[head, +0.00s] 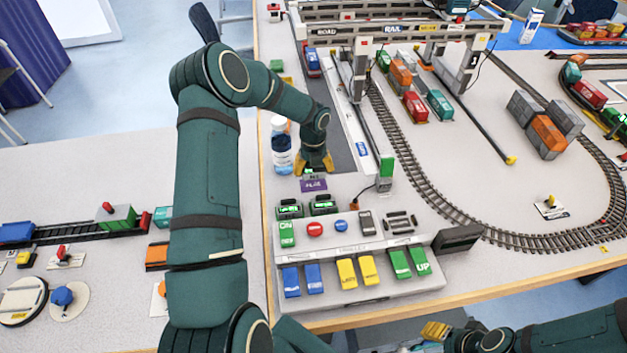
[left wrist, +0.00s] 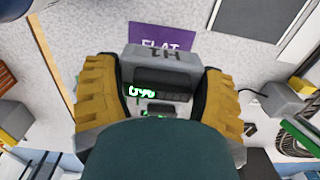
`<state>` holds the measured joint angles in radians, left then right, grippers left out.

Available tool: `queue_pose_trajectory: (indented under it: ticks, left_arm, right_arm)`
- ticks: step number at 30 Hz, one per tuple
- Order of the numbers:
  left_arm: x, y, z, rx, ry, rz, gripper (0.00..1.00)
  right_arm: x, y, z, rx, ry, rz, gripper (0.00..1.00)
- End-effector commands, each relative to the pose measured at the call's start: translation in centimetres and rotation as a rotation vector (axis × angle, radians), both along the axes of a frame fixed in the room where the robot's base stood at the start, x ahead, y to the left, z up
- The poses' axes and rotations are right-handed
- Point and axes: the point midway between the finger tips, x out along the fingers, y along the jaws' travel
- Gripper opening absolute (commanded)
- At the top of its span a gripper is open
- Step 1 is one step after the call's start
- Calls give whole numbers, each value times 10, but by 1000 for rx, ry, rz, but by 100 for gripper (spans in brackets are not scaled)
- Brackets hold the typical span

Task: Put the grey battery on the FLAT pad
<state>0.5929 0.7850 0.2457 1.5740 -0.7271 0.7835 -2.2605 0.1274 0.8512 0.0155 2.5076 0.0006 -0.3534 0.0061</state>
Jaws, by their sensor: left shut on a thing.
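My left gripper (head: 315,164) is shut on the grey battery (left wrist: 160,58) and points down at the far side of the control panel. In the left wrist view the battery is between the two yellow fingers, with a dark face and green lit digits below its top edge. The purple FLAT pad (head: 313,185) lies just in front of the gripper; it also shows in the left wrist view (left wrist: 163,38), partly covered by the battery. I cannot tell whether the battery touches the pad. My right gripper (head: 436,330) is low at the right, off the table's front edge; its opening is unclear.
A white bottle (head: 281,150) stands close left of my left gripper. The control panel (head: 350,290) with coloured buttons and two green-lit displays is in front. A grey post with a green top (head: 386,172) stands to the right. Gantry legs and rail track lie beyond.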

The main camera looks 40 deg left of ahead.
Motion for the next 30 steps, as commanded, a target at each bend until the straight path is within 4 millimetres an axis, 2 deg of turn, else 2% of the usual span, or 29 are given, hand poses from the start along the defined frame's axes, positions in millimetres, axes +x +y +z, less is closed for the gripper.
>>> queue_pose_trajectory:
  ticks: [11,23,24,25,26,30]
  left_arm:
    - [0,0,-43,1,1,0,29]
    - [0,0,-47,1,-1,1,29]
    - [0,0,-47,1,-1,1,85]
    - [0,0,-47,1,-1,1,96]
    - [0,0,-47,1,-1,1,100]
    - [0,0,-47,1,-1,1,100]
  right_arm:
    - [-2,0,-8,2,6,4,47]
    - [-3,1,-10,2,7,5,47]
    - [-3,1,-9,2,7,5,47]
    - [-3,1,-9,2,7,5,47]
    - [-3,0,-9,2,7,5,47]
    - [-3,0,-9,2,7,5,47]
